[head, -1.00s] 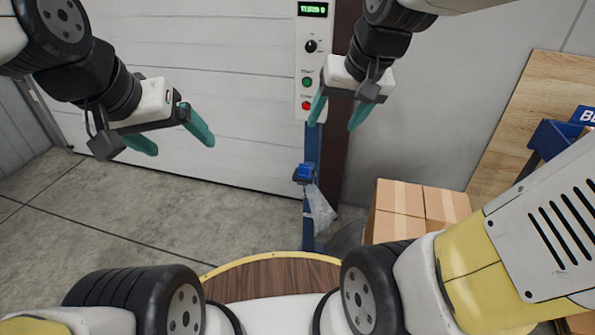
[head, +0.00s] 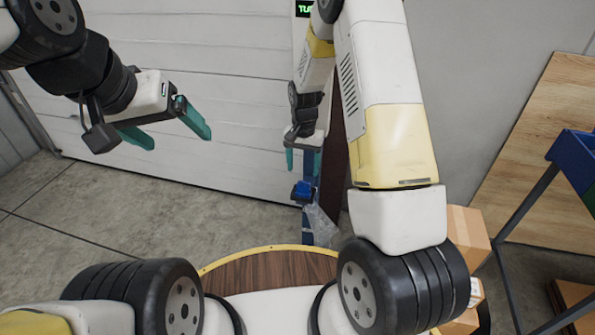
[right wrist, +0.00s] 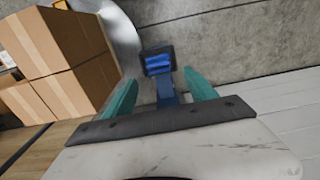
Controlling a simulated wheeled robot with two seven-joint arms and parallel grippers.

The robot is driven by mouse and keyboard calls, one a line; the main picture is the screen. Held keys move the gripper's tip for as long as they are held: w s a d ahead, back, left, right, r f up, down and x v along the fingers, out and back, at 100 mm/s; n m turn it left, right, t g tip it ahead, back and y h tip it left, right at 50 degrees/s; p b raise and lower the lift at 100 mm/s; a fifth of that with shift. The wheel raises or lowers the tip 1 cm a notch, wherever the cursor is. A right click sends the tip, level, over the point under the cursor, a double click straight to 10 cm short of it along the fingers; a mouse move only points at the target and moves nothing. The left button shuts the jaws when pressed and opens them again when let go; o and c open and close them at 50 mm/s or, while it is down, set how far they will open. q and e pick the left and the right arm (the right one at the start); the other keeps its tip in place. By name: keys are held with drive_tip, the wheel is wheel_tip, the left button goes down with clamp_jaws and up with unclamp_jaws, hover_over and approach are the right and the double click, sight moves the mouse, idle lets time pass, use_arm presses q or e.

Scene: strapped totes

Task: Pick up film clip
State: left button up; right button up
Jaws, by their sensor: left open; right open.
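A small blue clip-like piece (head: 303,191) sits on a blue post in front of the shutter door, with clear film (head: 320,226) hanging beside it. I take this piece to be the film clip. It also shows in the right wrist view (right wrist: 158,60), dark-rimmed and ahead of the fingertips. My right gripper (head: 304,161) is open, just above the blue piece in the head view. In the right wrist view its teal fingers (right wrist: 160,84) stand apart, either side of the post, with nothing held. My left gripper (head: 181,138) is open and empty at the upper left.
Cardboard boxes (right wrist: 62,50) stand left of the post in the right wrist view; some show behind my right arm (head: 467,235). A blue bin (head: 573,160) on a dark frame is at the right. A wooden board (head: 530,150) leans on the wall. Floor at left is clear.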

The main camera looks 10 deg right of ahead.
sight(304, 183)
wheel_tip(304, 183, down, 8)
drive_tip(key=shift+d+f, duration=0.15)
drive_tip(key=shift+f, duration=0.05)
idle(0.3)
clamp_jaws()
